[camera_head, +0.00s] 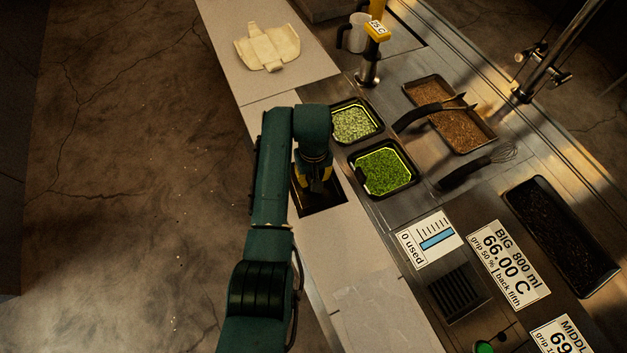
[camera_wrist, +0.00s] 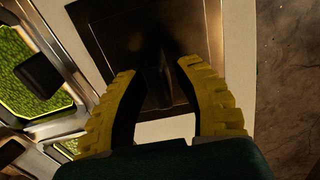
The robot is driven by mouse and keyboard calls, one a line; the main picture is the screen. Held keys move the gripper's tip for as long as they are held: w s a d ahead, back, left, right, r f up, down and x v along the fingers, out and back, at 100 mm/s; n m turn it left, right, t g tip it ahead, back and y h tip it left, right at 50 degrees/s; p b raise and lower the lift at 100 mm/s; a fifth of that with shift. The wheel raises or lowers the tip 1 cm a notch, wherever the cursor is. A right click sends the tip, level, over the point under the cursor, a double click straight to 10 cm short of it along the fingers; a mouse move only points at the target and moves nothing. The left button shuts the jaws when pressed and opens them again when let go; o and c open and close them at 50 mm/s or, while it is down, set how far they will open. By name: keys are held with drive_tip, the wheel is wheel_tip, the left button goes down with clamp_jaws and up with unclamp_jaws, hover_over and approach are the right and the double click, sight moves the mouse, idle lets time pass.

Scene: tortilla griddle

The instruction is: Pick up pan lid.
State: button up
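The pan lid looks like a dark square plate (camera_head: 328,201) set in the pale counter, partly hidden under my arm. In the wrist view the lid (camera_wrist: 205,22) fills the top middle, with a dark upright handle (camera_wrist: 165,78) near its centre. My gripper (camera_head: 315,183) is above the lid, pointing down. In the wrist view its two yellow fingers (camera_wrist: 161,70) are spread apart, one on each side of the handle. Gaps show between the fingers and the handle. The handle's lower part is in shadow, so its exact depth between the fingers is hard to tell.
Two trays of green herbs (camera_head: 354,123) (camera_head: 383,169) stand just right of my gripper. The lower counter is clear.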

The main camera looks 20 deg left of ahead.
clamp_jaws()
